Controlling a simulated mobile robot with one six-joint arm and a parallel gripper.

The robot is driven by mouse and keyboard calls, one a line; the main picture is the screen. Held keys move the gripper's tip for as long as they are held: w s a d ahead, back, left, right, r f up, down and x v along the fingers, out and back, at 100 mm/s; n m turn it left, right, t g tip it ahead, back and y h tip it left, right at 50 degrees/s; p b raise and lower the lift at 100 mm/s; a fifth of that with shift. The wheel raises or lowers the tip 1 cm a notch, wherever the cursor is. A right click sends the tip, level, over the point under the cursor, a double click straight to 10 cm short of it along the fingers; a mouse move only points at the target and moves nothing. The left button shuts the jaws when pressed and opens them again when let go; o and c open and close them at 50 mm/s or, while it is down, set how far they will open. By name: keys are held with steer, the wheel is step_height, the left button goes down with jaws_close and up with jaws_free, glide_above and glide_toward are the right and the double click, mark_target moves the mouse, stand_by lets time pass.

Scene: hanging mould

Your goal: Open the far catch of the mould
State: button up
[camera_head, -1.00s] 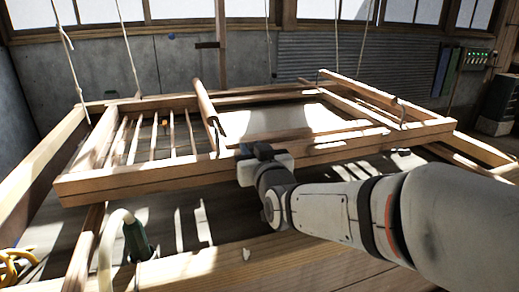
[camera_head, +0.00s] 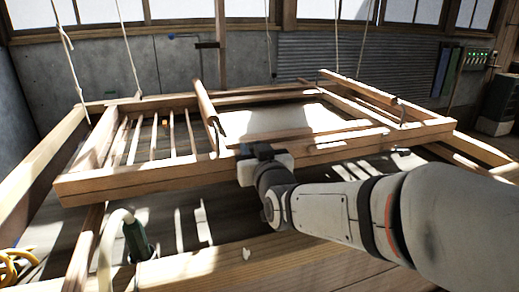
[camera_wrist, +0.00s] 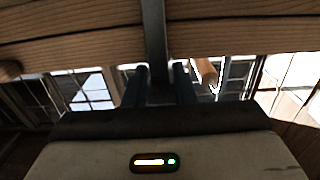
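The mould (camera_head: 130,183) is a large wooden frame hanging on ropes, with slats at its left and a pale sheet area at its middle. My gripper (camera_head: 262,150) is at its near rail, around the middle. In the wrist view my gripper (camera_wrist: 161,72) has its two dark fingers on either side of a dark metal bar (camera_wrist: 155,30) that crosses the wooden rails. I cannot tell whether the fingers touch the bar. Thin dark metal pieces show at the right end (camera_head: 403,115) and far right corner (camera_head: 318,79); I cannot tell which is the far catch.
A wooden bar (camera_head: 206,102) slants over the mould. Ropes (camera_head: 131,62) rise from its left side. A green tool with a pale hose (camera_head: 136,240) stands at the near left. A wooden beam (camera_head: 270,262) runs along the front. A corrugated wall (camera_head: 340,58) is behind.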

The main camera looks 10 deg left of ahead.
steer(key=o, duration=0.4)
steer(key=shift+c, duration=0.2)
steer(key=v, duration=0.8)
steer(key=shift+p, duration=0.35)
steer(key=shift+w, duration=0.15)
